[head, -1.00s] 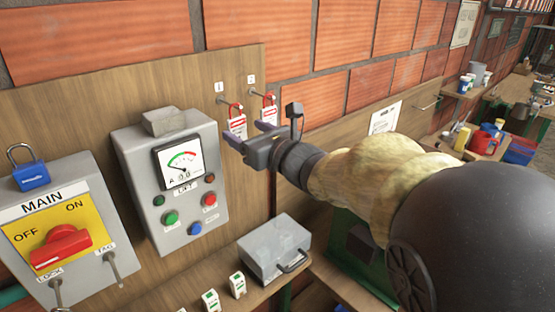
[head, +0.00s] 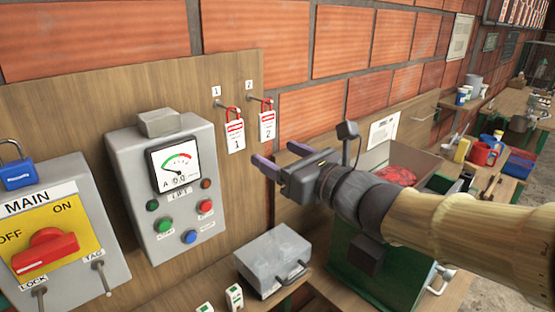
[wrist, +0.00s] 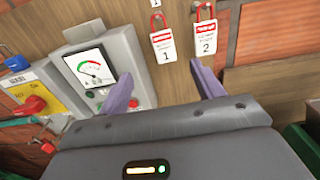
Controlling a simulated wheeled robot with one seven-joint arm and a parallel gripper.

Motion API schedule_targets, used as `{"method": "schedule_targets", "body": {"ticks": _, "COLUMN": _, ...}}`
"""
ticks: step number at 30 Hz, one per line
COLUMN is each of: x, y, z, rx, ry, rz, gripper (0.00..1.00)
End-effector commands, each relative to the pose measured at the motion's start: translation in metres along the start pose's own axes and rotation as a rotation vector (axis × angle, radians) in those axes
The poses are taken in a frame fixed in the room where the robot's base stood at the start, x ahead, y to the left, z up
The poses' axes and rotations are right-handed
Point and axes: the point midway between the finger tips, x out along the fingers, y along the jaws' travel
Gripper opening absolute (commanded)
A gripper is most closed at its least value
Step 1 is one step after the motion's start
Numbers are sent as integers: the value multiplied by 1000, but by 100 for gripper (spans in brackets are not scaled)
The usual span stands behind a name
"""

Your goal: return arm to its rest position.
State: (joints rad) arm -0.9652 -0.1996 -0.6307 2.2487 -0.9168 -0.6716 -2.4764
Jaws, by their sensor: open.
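My gripper (head: 282,158) is open and empty, its two purple fingers pointing at the wooden board in the head view. It also shows in the wrist view (wrist: 165,88), with the fingers spread apart. Tag 1 (head: 235,136) and tag 2 (head: 267,126) hang from hooks on the board, above and left of the fingers. Both tags also show in the wrist view, tag 1 (wrist: 163,45) and tag 2 (wrist: 205,38), beyond the fingers and apart from them. My arm reaches in from the right side of the head view.
The lift control box (head: 130,190) and the main switch box (head: 112,258) are on the board at left, with a blue padlock (head: 18,172) on top. A grey metal box (head: 272,258) sits on the shelf below my gripper. A green machine (head: 385,275) stands under my arm.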

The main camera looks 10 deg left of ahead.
Motion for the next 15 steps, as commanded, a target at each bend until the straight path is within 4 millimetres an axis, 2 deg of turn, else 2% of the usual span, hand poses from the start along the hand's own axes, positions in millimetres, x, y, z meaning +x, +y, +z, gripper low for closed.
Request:
{"method": "schedule_targets", "body": {"ticks": 10, "x": -1, "y": -3, "z": -2, "rx": 23, "ry": 7, "rz": -13, "gripper": 67}}
{"method": "schedule_targets", "body": {"ticks": 15, "x": -4, "y": -23, "z": -23, "rx": 226, "ry": 61, "rz": -109, "gripper": 67}}
